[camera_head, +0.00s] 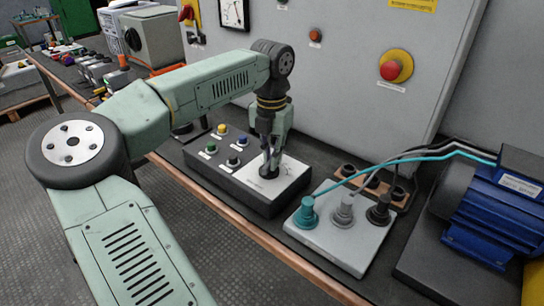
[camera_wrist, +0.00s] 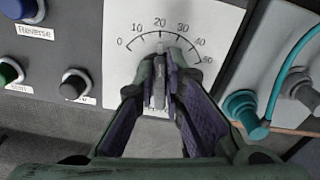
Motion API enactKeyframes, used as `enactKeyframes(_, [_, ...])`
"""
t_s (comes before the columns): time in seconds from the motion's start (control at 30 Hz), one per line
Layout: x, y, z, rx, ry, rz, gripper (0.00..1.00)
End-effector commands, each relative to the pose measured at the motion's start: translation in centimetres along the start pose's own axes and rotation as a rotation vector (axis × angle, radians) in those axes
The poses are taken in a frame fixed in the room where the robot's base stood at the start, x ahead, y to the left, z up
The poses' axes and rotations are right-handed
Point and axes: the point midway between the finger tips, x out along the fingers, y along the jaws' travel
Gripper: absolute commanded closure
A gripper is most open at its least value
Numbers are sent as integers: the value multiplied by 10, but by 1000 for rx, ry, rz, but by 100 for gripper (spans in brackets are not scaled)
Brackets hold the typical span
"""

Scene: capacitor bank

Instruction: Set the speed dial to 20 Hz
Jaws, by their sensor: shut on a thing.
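The speed dial's white plate (camera_wrist: 120,65) carries a scale from 0 to 50. My gripper (camera_wrist: 160,85) is shut on the dial's dark knob (camera_wrist: 158,82), with a finger on each side of it. The knob's far end points up the picture, towards about the 20 mark. Its exact reading is hard to tell because the fingers cover most of the knob. In the head view, my gripper (camera_head: 270,165) reaches straight down onto the white plate (camera_head: 290,178) at the right end of the black control box (camera_head: 252,201).
Several push buttons (camera_head: 232,160) sit on the box left of the dial. A grey terminal plate (camera_head: 345,252) with teal, grey and black plugs stands to the right, wired to a blue motor (camera_head: 500,210). A red emergency stop (camera_head: 391,70) is on the cabinet behind.

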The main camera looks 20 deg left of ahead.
Motion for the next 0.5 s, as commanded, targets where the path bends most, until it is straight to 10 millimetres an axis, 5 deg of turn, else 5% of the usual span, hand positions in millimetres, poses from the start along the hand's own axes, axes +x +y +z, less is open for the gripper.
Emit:
enactKeyframes(0.33, [0,0,-1,-3,2,0,100])
enactKeyframes(0.37, [0,0,-1,-3,2,0,89])
enactKeyframes(0.5, [0,0,-1,-2,2,0,80])
